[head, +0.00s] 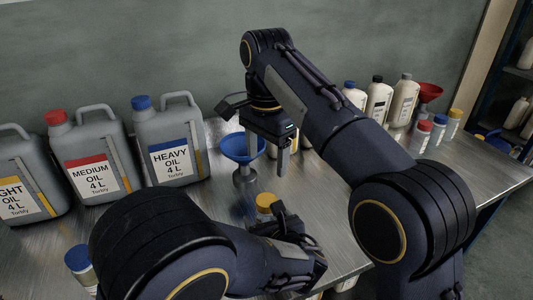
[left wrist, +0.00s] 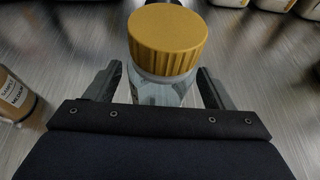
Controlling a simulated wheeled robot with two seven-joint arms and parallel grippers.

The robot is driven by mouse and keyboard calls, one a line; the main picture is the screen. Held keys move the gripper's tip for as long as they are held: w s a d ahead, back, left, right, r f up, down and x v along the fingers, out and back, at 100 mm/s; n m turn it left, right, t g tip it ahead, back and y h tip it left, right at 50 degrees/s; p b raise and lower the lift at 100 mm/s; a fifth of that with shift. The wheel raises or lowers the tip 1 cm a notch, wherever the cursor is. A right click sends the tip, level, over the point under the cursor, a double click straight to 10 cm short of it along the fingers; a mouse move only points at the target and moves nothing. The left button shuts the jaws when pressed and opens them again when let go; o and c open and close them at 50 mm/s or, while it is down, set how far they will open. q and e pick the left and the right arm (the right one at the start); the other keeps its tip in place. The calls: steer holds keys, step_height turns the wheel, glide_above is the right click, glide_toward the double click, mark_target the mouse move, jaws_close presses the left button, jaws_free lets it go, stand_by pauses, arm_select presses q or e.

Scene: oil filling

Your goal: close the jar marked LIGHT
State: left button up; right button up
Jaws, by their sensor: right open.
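A jar with a yellow ribbed lid on its top (head: 266,201) stands at my left gripper (head: 283,224). In the left wrist view the lid (left wrist: 167,40) looks level on the clear jar body (left wrist: 163,92). No writing on this jar can be read, so I cannot confirm the LIGHT mark.
A blue funnel (head: 240,148) stands behind the right gripper. Grey cans marked MEDIUM OIL (head: 92,165) and HEAVY OIL (head: 170,145) line the back left. A blue-capped jar (head: 80,262) is at front left. Several bottles and a red funnel (head: 428,93) stand back right.

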arm_select(q)
steer(key=v, duration=0.7)
steer(key=shift+s+d+r, duration=0.15)
steer(key=shift+s, duration=0.2)
